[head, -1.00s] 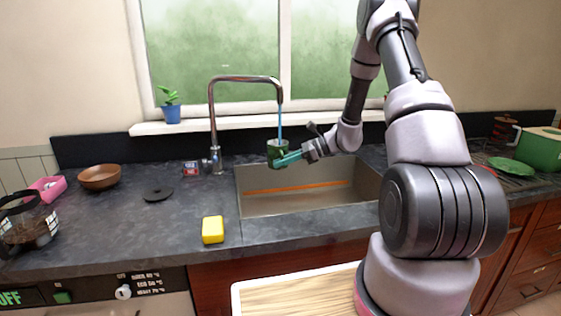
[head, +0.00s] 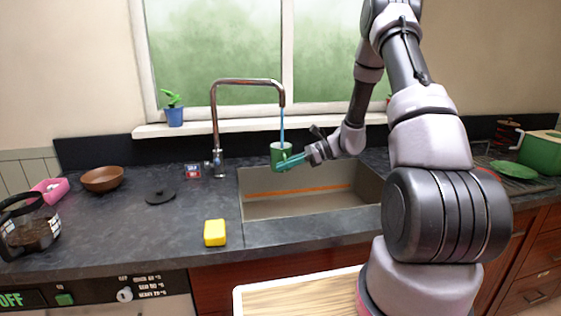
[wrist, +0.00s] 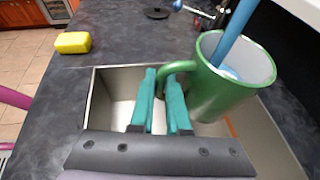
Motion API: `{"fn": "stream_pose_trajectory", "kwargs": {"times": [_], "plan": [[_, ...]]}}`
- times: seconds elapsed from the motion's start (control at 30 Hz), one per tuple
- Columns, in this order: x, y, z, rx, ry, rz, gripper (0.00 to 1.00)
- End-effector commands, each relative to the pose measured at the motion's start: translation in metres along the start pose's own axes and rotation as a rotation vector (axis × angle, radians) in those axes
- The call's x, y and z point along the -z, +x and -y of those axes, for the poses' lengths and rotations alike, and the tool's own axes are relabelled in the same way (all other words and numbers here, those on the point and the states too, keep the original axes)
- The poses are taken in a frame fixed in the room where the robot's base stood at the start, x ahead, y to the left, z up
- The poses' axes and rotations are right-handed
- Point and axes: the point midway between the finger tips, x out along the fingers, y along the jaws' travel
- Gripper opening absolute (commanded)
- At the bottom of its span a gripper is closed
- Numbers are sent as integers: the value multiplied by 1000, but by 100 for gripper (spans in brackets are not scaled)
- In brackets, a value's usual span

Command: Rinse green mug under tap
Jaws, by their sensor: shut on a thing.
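The green mug (head: 281,157) is upright under the tap (head: 247,82), above the sink (head: 300,205). A blue stream of water (head: 282,125) runs from the spout down into the mug. The mug (wrist: 226,90) also shows in the wrist view, with the stream entering its pale inside and some water at the bottom. My gripper (head: 294,161) reaches it from the right. In the wrist view my gripper's teal fingers (wrist: 163,90) are shut on the mug's handle.
A yellow sponge (head: 215,232) lies on the counter left of the sink. A black round lid (head: 160,197), a brown bowl (head: 102,179) and a coffee pot (head: 30,228) are further left. A potted plant (head: 174,112) stands on the sill. An orange strip (head: 298,191) shows inside the sink.

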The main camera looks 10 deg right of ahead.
Motion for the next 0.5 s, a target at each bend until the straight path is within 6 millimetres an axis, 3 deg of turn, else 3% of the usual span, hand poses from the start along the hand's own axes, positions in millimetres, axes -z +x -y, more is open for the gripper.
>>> {"fn": "stream_pose_trajectory", "kwargs": {"times": [0.3, 0.5], "plan": [[-2, 3, -1, 0, -1, 1, 0], [-2, 3, -13, 0, 0, 2, 0]]}}
